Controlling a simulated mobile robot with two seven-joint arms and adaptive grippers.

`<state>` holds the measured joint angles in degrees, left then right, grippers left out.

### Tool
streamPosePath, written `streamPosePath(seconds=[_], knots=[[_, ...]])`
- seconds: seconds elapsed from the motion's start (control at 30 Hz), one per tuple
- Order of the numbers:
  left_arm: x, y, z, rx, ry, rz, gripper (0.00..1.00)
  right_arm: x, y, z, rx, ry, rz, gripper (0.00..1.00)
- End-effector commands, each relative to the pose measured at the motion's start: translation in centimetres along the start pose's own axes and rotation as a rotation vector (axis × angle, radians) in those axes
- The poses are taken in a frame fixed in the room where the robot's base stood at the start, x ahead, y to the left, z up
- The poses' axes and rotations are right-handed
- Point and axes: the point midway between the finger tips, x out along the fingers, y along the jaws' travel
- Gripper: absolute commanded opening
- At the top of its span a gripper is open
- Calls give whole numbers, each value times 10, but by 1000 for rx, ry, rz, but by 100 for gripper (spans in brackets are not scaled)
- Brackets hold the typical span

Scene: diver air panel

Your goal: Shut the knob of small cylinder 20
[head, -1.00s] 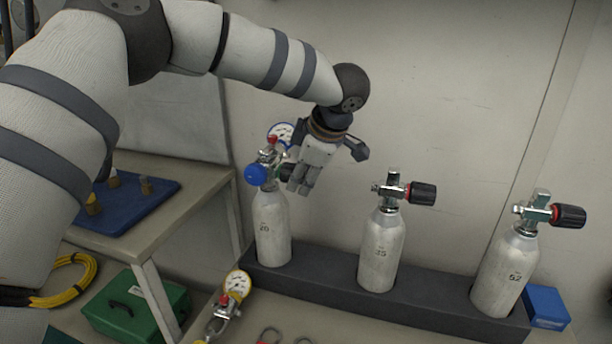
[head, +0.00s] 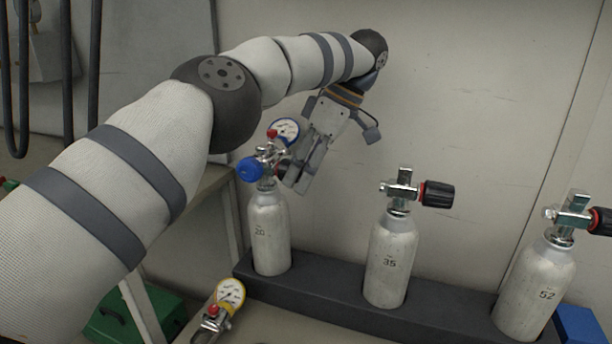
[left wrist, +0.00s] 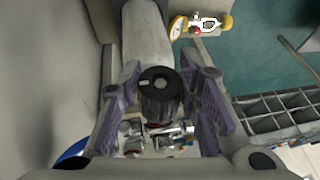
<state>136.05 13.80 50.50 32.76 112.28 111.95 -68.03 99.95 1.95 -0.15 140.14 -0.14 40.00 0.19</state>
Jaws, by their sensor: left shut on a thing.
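Small cylinder 20 (head: 270,235) stands upright at the left end of the dark rack, its body pale and marked 20. A regulator with a blue cap (head: 249,168) and a white-faced gauge (head: 284,130) sits on its valve. My left gripper (head: 296,172) reaches down from the upper right and is shut on the black knob on the valve's right side. The fingers mostly hide this knob in the head view. In the left wrist view the knob (left wrist: 160,92) shows between the two fingers, with the pale cylinder behind it. My right gripper is out of view.
Cylinder 35 (head: 388,260) and cylinder 52 (head: 536,290) stand to the right in the rack (head: 340,297), each with a black knob pointing right. A yellow-rimmed gauge (head: 230,294) lies in front. A green case (head: 125,318) is at lower left, a blue box (head: 580,326) at lower right.

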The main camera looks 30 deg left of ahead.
Motion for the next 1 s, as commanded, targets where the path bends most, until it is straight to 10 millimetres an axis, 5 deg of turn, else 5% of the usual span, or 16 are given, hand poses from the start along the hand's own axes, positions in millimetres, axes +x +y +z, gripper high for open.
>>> streamPosePath(seconds=[0.43,0.47,0.53,1.0], knots=[[1,0,-1,1,4,-9,3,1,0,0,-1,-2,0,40],[1,0,-1,1,4,-9,36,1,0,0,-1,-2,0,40],[1,0,-1,1,4,-8,51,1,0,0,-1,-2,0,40],[0,0,-1,0,2,-1,53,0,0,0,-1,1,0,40]])
